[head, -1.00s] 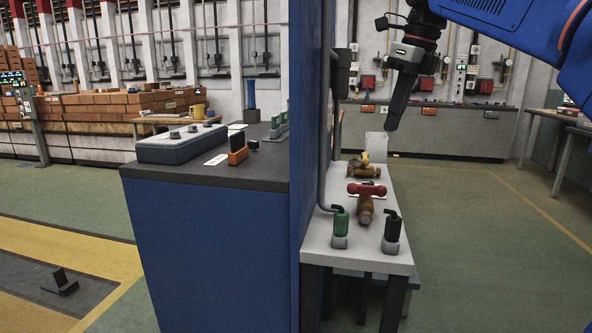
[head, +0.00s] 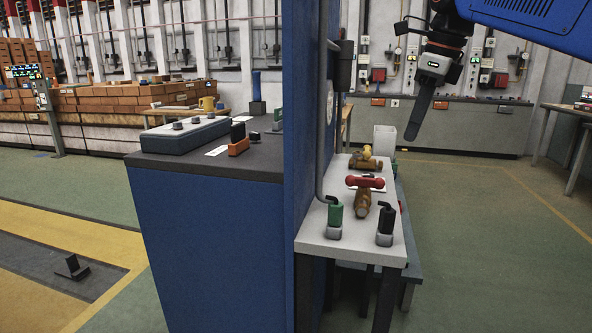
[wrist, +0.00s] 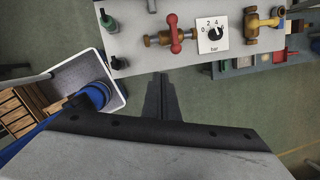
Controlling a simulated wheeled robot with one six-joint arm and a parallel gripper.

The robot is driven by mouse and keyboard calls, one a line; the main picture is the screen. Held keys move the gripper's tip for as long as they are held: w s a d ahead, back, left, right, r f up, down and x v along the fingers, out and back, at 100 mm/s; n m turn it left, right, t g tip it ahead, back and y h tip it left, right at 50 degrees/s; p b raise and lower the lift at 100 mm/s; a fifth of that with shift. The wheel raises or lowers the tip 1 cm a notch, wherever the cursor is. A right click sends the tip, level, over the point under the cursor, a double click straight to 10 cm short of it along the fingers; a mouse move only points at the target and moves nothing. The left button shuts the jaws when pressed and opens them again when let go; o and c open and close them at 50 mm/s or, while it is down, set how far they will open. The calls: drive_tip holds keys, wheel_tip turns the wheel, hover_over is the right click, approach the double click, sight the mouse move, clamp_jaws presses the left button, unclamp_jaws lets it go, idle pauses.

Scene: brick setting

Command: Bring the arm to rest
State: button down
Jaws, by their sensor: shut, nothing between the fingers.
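My gripper (head: 416,123) hangs from the blue arm at the upper right in the head view, fingers pointing down. It is shut and empty, in the air to the right of the white bench (head: 345,241), apart from everything. In the wrist view the dark fingers (wrist: 160,100) lie together, with the bench edge beyond their tips.
The bench carries a red-handled valve (head: 364,195), a brass valve (head: 366,160), a green-handled fitting (head: 335,217) and a black-handled one (head: 386,224). A tall blue panel (head: 300,120) stands left of it. A white bin (wrist: 112,72) shows in the wrist view. Floor at right is clear.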

drive_tip(key=s+d+f+n, duration=0.1)
drive_tip(key=s+f+n, duration=0.6)
drive_tip(key=f, duration=0.4)
drive_tip(key=s+d+f+n+t+h, duration=0.1)
drive_tip(key=s+d+f+n, duration=0.1)
drive_tip(key=s+f+n, duration=0.6)
drive_tip(key=s+d+f+n+t, duration=0.1)
drive_tip(key=s+f+n, duration=0.6)
drive_tip(key=f, duration=0.9)
drive_tip(key=shift+s+d+f+n+h, duration=0.15)
drive_tip(key=shift+s+d+n+h, duration=0.2)
drive_tip(key=shift+n, duration=0.85)
drive_tip(key=shift+a, duration=0.1)
